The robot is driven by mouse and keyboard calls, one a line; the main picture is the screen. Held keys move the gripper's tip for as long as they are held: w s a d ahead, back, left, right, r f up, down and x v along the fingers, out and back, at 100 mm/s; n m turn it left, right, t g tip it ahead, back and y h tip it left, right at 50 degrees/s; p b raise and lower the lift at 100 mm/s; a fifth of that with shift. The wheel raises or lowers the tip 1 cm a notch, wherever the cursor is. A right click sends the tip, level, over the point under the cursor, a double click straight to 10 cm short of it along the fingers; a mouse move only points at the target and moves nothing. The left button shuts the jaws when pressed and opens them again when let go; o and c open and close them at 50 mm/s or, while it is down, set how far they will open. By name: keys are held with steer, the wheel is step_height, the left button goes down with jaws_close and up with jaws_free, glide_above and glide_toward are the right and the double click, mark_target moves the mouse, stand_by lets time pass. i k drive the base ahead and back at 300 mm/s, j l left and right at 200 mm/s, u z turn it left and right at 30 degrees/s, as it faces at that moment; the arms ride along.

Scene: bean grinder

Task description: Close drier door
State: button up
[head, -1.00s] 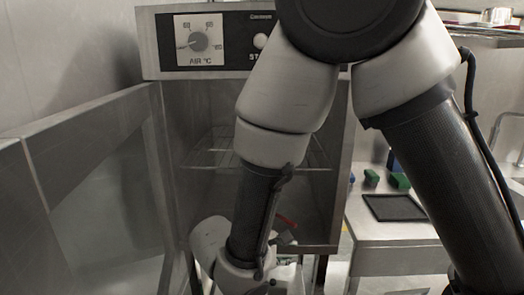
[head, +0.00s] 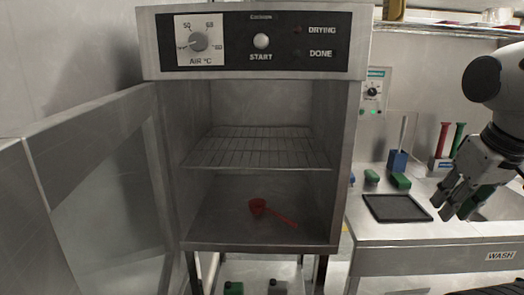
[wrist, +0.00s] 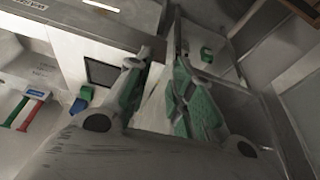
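The drier (head: 255,240) stands in the middle of the head view, with its control panel on top and its inside in plain sight. Its door (head: 50,135) is swung wide open to the left, a metal frame around a see-through pane. A red scoop (head: 258,207) lies on the drier floor below the wire rack (head: 255,152). My gripper (head: 452,212) is at the far right of the head view, above the counter and well away from the door. In the wrist view, its green-padded fingers (wrist: 160,60) are apart with nothing between them.
A counter (head: 400,230) with a black mat (head: 397,208), a blue holder (head: 397,162) and green blocks stands right of the drier. Red- and green-handled tools (head: 443,140) stand behind my gripper. The space before the drier opening is clear.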

mark_target(43, 162)
steer(key=l+u, duration=0.15)
steer(key=u, duration=0.25)
steer(key=l+u, duration=0.1)
steer(key=u, duration=0.3)
